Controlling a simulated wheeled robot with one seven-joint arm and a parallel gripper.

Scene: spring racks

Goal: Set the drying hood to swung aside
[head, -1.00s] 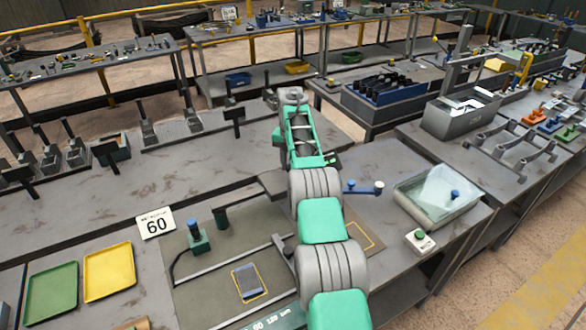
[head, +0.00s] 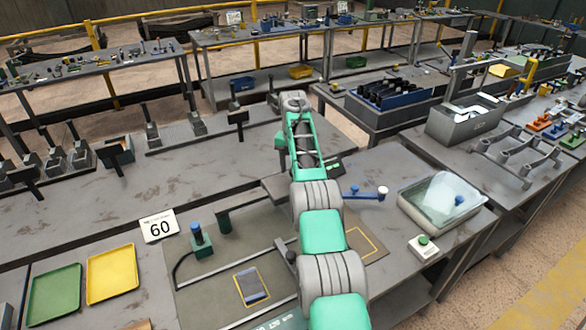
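I cannot tell for certain which part is the drying hood. A clear, glass-like cover (head: 425,198) with a blue knob (head: 459,201) sits over a pale tray at the right end of the near bench. My green and grey arm reaches up the middle of the view, left of both. My gripper's fingers do not show; the arm's far end seems to hide them.
A green-button box (head: 423,246) stands in front of the clear cover. Left of my arm are a blue-topped green post (head: 201,240), a "60" sign (head: 159,228), a yellow tray (head: 112,274) and a green tray (head: 55,295). The bench behind has bare room.

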